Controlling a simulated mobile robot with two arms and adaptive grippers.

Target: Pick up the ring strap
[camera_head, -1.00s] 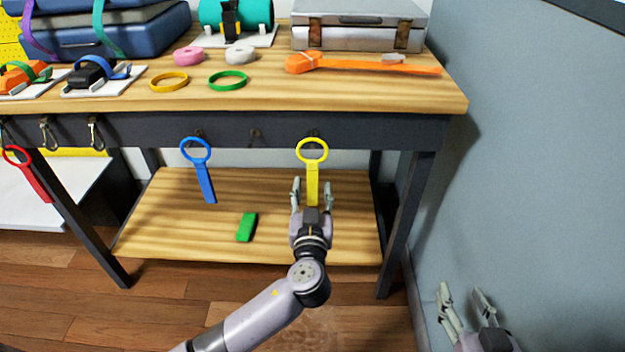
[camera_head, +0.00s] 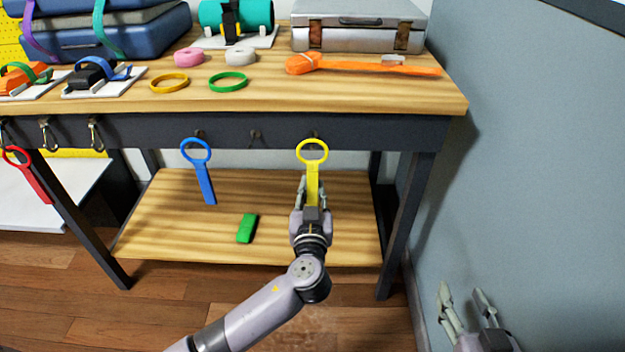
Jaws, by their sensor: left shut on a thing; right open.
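A yellow ring strap (camera_head: 312,152) hangs with its ring at a hook on the dark front rail of the workbench. My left gripper (camera_head: 312,190) is shut on the strap's tail below the ring. A blue ring strap (camera_head: 204,180) hangs from another hook to the left. A red ring strap (camera_head: 30,175) hangs at the far left. My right gripper (camera_head: 466,298) is open and empty at the lower right, near the wall.
The workbench (camera_head: 300,95) holds a silver case (camera_head: 350,32), an orange strap (camera_head: 370,66), strap rolls and rings. A green block (camera_head: 247,228) lies on the lower shelf (camera_head: 170,235). A grey wall (camera_head: 540,180) stands at right.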

